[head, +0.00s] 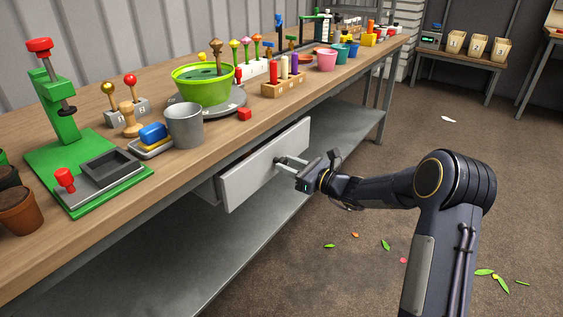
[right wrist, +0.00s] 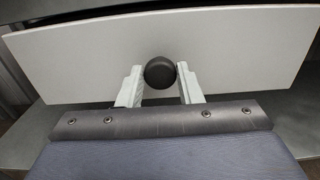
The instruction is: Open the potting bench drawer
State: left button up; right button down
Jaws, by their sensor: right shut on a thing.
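The drawer (head: 262,170) of the potting bench has a plain pale grey front, hanging under the bench top. A grey box side shows behind its left end; I cannot tell how far out the drawer stands. In the right wrist view the drawer front (right wrist: 230,50) spans the upper picture, with a round dark knob (right wrist: 159,72) at its middle. My right gripper (head: 279,161) is at the drawer front, its two pale fingers on either side of the knob, shut on it. The fingers also show in the right wrist view (right wrist: 160,84). My left gripper is out of view.
The wooden bench top (head: 190,165) carries a green press (head: 58,110), a grey cup (head: 185,125), a green bowl (head: 205,88) and colourful tools. A metal shelf (head: 240,235) runs below the drawer. The floor (head: 330,280) in front is clear apart from scattered leaves and petals.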

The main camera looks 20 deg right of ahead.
jog(key=p+v, duration=0.3)
jog(key=v, duration=2.3)
jog(key=shift+s+d, duration=0.2)
jog(key=shift+s, duration=0.05)
jog(key=shift+f, duration=0.1)
jog(key=c, duration=1)
grip_release()
jog(key=shift+c, duration=0.2)
jog(key=p+v, duration=0.2)
jog(key=v, duration=0.5)
jog(key=shift+s+d, duration=0.25)
jog(key=shift+s, duration=0.05)
